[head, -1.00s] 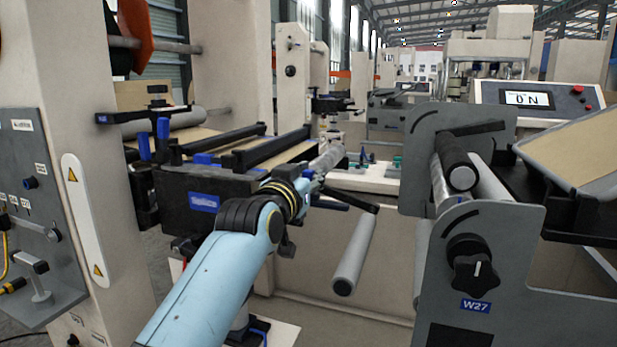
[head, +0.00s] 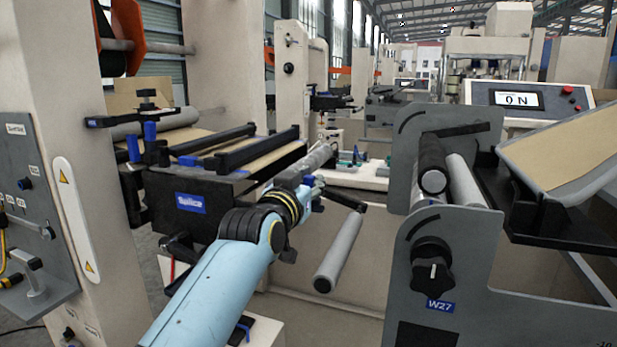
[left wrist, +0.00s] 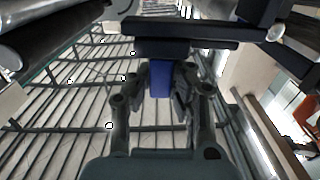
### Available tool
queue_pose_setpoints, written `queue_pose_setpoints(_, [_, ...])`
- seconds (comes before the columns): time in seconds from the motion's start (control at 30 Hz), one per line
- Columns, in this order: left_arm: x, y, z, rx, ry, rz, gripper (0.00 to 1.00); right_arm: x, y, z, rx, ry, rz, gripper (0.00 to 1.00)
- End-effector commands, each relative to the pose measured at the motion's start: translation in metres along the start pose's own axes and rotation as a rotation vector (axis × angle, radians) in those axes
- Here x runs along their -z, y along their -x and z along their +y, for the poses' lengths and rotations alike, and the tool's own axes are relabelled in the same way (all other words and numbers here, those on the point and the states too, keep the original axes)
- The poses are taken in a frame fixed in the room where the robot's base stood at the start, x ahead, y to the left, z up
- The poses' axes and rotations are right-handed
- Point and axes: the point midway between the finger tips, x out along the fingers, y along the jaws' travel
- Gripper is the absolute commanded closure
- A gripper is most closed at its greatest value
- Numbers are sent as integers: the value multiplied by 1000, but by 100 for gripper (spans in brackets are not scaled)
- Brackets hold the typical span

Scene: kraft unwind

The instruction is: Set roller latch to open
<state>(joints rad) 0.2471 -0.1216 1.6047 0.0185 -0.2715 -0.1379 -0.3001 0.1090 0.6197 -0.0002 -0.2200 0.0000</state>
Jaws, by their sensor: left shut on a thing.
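My left gripper (head: 314,188) reaches in beside the splice table's right end, by a black lever arm (head: 345,199) that carries a grey roller (head: 338,252). In the left wrist view the gripper (left wrist: 158,92) is shut on a blue handle (left wrist: 160,80) below a black bar (left wrist: 180,45). This handle appears to be the roller latch. In the head view only a small blue part shows at the fingers, so the latch's setting cannot be read. My right gripper is not in view.
The black splice table (head: 215,200) stands at the left. A grey roller stand (head: 465,270) with a black knob (head: 432,264) and W27 label stands at the right. A display (head: 520,99) behind it reads "ON". A control panel (head: 30,225) is at the far left.

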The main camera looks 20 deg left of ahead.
Motion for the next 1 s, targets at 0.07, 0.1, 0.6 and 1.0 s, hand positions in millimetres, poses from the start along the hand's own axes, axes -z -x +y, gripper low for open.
queue_pose_setpoints(0.07, [-2, 0, 2, -2, 7, -4, 100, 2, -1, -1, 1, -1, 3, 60])
queue_pose_setpoints(0.1, [-2, 0, 2, -2, 7, -4, 100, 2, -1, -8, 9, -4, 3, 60])
queue_pose_setpoints(0.6, [-1, 0, 1, -1, 3, -2, 58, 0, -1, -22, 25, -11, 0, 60])
queue_pose_setpoints(1.0, [-2, 54, 2, -2, 5, -4, 58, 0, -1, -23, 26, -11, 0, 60])
